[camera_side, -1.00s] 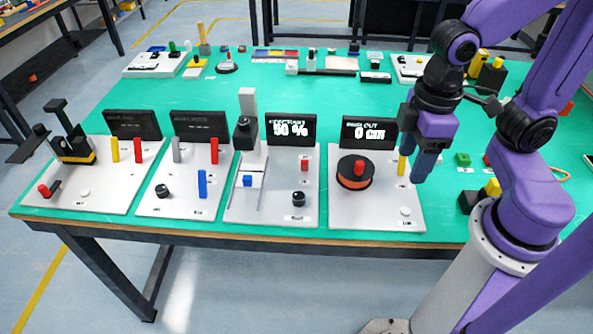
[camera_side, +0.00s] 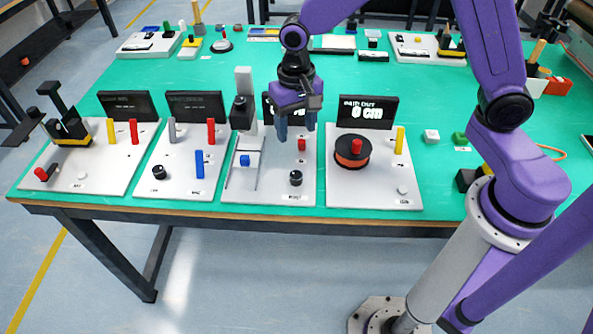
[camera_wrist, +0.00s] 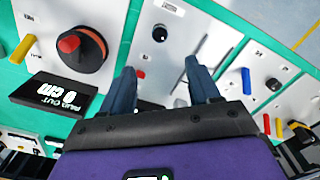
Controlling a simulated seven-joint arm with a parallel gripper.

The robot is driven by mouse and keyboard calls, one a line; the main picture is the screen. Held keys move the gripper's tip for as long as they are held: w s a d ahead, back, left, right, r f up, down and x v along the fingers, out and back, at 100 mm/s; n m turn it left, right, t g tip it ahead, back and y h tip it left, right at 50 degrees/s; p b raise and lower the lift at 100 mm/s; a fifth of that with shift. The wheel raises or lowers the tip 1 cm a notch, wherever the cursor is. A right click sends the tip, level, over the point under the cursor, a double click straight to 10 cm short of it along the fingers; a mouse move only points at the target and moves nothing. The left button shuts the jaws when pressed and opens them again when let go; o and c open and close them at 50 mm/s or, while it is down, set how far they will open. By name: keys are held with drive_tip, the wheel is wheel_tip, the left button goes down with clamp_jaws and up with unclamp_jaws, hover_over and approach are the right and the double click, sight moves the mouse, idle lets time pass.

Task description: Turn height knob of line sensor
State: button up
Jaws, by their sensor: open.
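A pale board (camera_side: 270,190) third from the left carries a grey post with a black sensor head (camera_side: 243,113), a blue block (camera_side: 244,160), a small red piece (camera_side: 302,144) and a black round knob (camera_side: 296,178) by a label too small to read surely. The knob also shows in the wrist view (camera_wrist: 160,33), beyond my fingertips. My gripper (camera_side: 297,132) is open and empty above the back of this board, pointing down. In the wrist view its fingers (camera_wrist: 160,70) stand apart, with the red piece (camera_wrist: 140,74) near the left finger. My gripper partly hides the board's display.
To the right, a board holds a red-and-black reel (camera_side: 352,151), a yellow post (camera_side: 400,140) and a "0 cm" display (camera_side: 367,111). To the left, another board has a black knob (camera_side: 159,172) and upright coloured posts. Open green table lies behind the displays.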

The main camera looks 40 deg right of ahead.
sight(297, 176)
wheel_tip(297, 176, down, 15)
drive_tip(key=shift+r, duration=0.1)
idle(0.4)
drive_tip(key=c, duration=1)
